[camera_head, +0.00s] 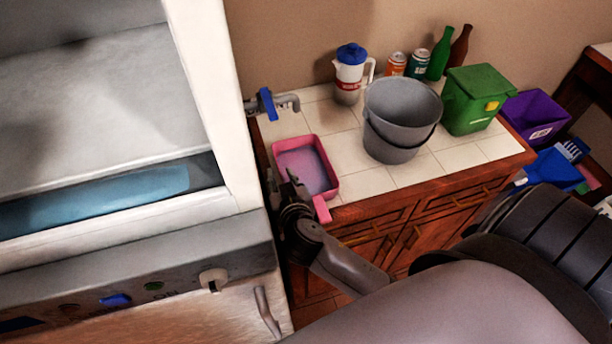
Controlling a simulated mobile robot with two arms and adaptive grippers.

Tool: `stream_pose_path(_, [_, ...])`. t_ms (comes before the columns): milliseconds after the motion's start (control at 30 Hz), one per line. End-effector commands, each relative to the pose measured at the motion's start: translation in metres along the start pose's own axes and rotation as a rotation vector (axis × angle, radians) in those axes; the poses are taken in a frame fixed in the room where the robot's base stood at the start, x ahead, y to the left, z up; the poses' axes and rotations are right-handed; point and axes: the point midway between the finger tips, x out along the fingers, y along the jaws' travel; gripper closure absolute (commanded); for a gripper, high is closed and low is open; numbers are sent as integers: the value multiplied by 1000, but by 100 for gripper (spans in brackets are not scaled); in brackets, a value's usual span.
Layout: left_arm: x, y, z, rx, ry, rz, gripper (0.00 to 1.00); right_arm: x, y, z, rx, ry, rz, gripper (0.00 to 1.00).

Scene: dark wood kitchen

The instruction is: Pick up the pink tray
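The pink tray (330,172) lies at the left front of the white-tiled counter. It is rectangular with a raised rim, its inside looks purplish, and a pink tab sticks out over the counter's front edge. My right gripper (284,184) is at the tray's near left corner, its dark fingers pointing up toward the back. One finger overlaps the tray's near edge in the view. I cannot tell whether the fingers touch or grip the rim. My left gripper is not in view.
Close left stands a white appliance (228,110). A blue-handled tap (267,103) is behind the tray. Purple and blue bins are at the right.

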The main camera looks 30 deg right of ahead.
Motion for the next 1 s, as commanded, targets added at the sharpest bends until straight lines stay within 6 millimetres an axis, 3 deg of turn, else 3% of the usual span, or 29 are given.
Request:
stream_pose_path(133, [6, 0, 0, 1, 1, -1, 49, 17, 0, 1, 0, 1, 0, 74])
stream_pose_path(400, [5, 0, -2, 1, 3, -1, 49, 19, 0, 0, 0, -1, 0, 75])
stream_pose_path(767, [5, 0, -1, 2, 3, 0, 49, 18, 0, 0, 0, -1, 0, 99])
stream_pose_path(1000, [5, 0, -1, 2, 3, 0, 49, 18, 0, 0, 0, 0, 0, 100])
